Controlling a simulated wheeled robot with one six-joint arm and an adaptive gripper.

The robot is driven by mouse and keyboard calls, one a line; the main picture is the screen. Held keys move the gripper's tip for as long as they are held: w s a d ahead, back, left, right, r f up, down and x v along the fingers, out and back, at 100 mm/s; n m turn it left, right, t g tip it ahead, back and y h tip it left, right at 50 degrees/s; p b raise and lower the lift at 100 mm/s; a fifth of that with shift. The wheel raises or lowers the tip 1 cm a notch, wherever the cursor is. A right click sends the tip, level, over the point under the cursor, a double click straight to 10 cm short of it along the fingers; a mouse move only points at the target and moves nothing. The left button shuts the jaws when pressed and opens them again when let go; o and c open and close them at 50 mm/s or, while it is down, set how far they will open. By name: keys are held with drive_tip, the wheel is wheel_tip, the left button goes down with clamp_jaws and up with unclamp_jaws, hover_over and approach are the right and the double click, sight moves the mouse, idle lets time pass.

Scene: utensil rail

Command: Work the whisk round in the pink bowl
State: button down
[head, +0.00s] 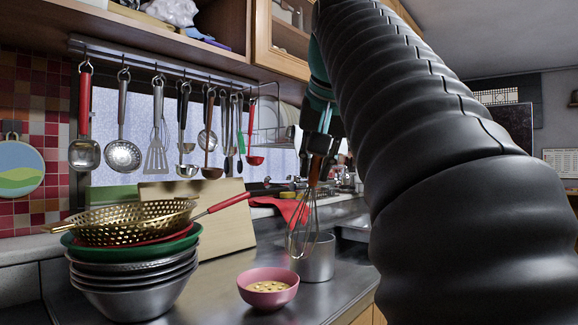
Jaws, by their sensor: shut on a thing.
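The pink bowl (268,289) stands upright on the metal counter and holds something pale yellow. My gripper (316,156) is shut on the brown handle of the whisk (303,226). The whisk hangs with its wire loops pointing down. In the head view its wires show above and to the right of the pink bowl, in front of the metal pot, and not in the bowl. I cannot tell whether the whisk's tip is over or inside the pot's rim.
The metal pot (315,258) stands right behind the bowl. A stack of metal bowls (135,290) with a golden colander (125,224) is on the left. A cutting board (222,222) leans behind. Several utensils hang from the rail (165,62).

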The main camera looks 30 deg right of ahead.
drive_tip(key=shift+s, duration=2.5)
